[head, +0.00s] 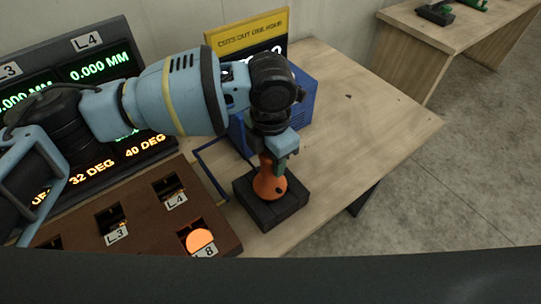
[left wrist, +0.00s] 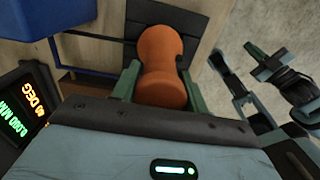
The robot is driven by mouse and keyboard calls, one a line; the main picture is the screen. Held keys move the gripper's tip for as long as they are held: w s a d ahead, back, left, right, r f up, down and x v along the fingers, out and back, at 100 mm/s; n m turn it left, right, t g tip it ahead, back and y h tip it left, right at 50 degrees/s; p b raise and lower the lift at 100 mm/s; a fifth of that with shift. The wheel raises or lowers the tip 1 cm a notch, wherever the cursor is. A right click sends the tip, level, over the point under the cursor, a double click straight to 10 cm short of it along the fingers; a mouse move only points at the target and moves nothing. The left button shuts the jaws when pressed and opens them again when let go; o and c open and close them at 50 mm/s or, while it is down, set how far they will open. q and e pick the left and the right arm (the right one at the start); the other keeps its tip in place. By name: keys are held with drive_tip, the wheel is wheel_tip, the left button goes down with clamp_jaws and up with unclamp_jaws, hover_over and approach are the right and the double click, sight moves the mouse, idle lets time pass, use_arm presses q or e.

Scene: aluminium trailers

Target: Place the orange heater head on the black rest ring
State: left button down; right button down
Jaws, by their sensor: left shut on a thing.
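The orange heater head (head: 268,184) is at my left gripper (head: 279,163), over a black block (head: 262,212) near the table's front edge. In the left wrist view the orange heater head (left wrist: 162,68) sits between the green fingers of my left gripper (left wrist: 160,82), which is shut on it. The black block (left wrist: 192,22) shows behind it there. From these views I cannot tell whether the head touches the block. No separate ring shape is clear; the head and gripper may hide it.
A blue box (head: 303,98) stands behind the block, with a yellow sign (head: 246,36) at the back. A brown panel (head: 130,215) with labelled slots and a display board (head: 85,75) are at left. The wooden table (head: 375,120) is clear to the right.

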idle(0.3)
use_arm(q)
drive_tip(key=c, duration=0.7)
unclamp_jaws()
drive_tip(key=shift+f, duration=0.15)
drive_tip(key=shift+c, duration=0.2)
wheel_tip(320, 180, up, 12)
drive_tip(key=shift+s+r, duration=0.1)
drive_tip(key=shift+r, duration=0.05)
